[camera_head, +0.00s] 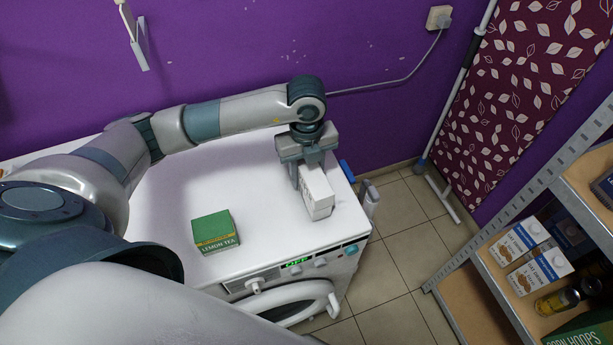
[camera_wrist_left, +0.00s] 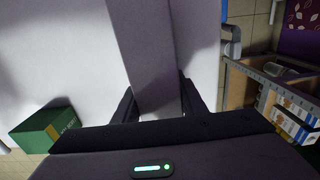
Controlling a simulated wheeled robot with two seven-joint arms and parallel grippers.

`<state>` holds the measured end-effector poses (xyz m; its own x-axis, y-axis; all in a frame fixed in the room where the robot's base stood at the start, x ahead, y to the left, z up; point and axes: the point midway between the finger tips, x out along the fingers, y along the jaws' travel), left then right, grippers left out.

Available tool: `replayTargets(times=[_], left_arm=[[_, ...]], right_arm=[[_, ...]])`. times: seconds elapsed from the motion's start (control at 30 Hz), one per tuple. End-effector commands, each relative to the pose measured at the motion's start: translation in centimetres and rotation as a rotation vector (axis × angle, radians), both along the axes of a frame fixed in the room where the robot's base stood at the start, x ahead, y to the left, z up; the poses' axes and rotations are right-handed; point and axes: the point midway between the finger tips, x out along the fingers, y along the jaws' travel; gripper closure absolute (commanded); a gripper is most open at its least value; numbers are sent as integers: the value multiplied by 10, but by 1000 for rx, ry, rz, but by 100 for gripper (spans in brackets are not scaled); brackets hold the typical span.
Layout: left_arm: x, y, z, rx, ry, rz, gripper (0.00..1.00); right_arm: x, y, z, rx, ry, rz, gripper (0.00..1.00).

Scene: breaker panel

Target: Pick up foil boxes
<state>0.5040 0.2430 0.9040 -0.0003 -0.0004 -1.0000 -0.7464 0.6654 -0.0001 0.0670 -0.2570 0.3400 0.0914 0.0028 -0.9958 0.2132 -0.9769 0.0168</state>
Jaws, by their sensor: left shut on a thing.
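A white box (camera_head: 318,200), plain on the sides I see, is near the right front corner of the white washing machine top (camera_head: 175,205). My left gripper (camera_head: 309,174) comes down on it from above, with a finger on either side, and is shut on it. In the left wrist view the white box (camera_wrist_left: 146,45) runs up between the two fingertips (camera_wrist_left: 158,100). I cannot tell whether its underside touches the machine top. My right gripper is not in view.
A green lemon tea box (camera_head: 215,232) stands on the machine top, left of the white box. A shelf rack (camera_head: 490,285) with cartons (camera_head: 519,240) and jars is at the right. A grey cable (camera_head: 395,80) runs along the purple wall. The machine top between the boxes is clear.

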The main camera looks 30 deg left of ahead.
Motion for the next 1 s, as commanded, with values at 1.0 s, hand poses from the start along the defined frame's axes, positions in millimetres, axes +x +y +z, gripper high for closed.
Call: replayTargets(times=[1.0], left_arm=[[-54, -102, 97, -1, -2, -1, 97]], right_arm=[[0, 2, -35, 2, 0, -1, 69]])
